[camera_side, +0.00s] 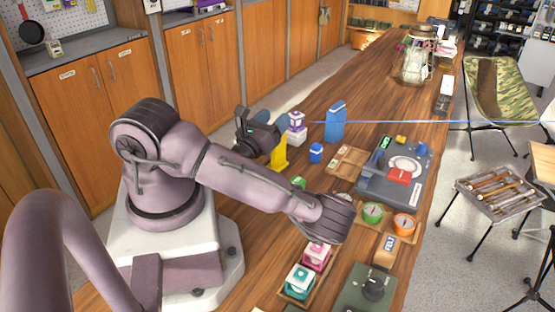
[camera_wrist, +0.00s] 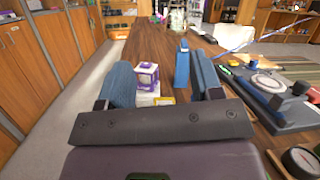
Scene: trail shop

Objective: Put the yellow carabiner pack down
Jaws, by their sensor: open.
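The yellow carabiner pack (camera_side: 280,154) stands upright on the wooden table in the side view, just below and in front of my gripper (camera_side: 277,121). Its upper part is close to the gripper; I cannot tell whether they touch. My gripper also shows in the wrist view (camera_wrist: 161,78), its two blue fingers wide apart with nothing held between them. The pack is not clearly visible in the wrist view; only a small yellow patch shows low between the fingers.
A purple-and-white box (camera_wrist: 147,75) stands on a white box beyond the fingers.

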